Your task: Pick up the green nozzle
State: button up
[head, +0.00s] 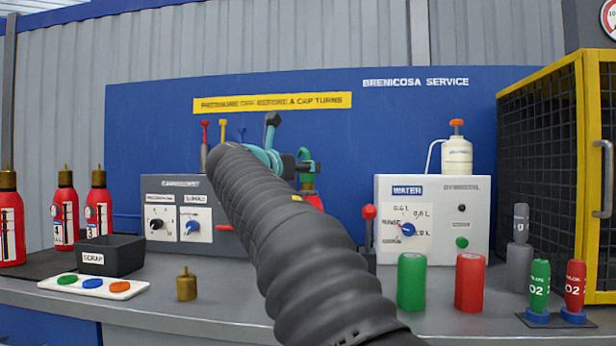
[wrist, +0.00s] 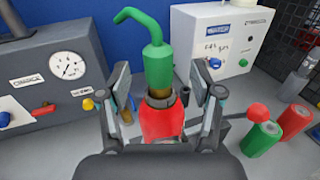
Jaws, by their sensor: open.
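The green nozzle (wrist: 154,62), with a thin bent spout pointing left, stands upright on the neck of a red extinguisher (wrist: 164,122) in the wrist view. My gripper (wrist: 160,82) is open, with one finger on each side of the nozzle's lower part and neck. Gaps show between the fingers and the nozzle.
A grey gauge panel (head: 187,248) stands left of the extinguisher and a white water panel (head: 433,250) right. Green (head: 411,282) and red (head: 470,283) cylinders stand at the front right. A black scrap bin (head: 110,256) and brass fitting (head: 186,284) are at left. A yellow-framed cage (head: 540,90) bounds the right.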

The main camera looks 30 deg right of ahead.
jog(key=x, duration=0.4)
jog(key=shift+w+d, duration=0.2)
jog(key=shift+w, duration=0.1)
jog(key=shift+c, duration=0.2)
grip_shut()
jog(key=shift+r+p, duration=0.15)
jog(key=shift+p, duration=0.15)
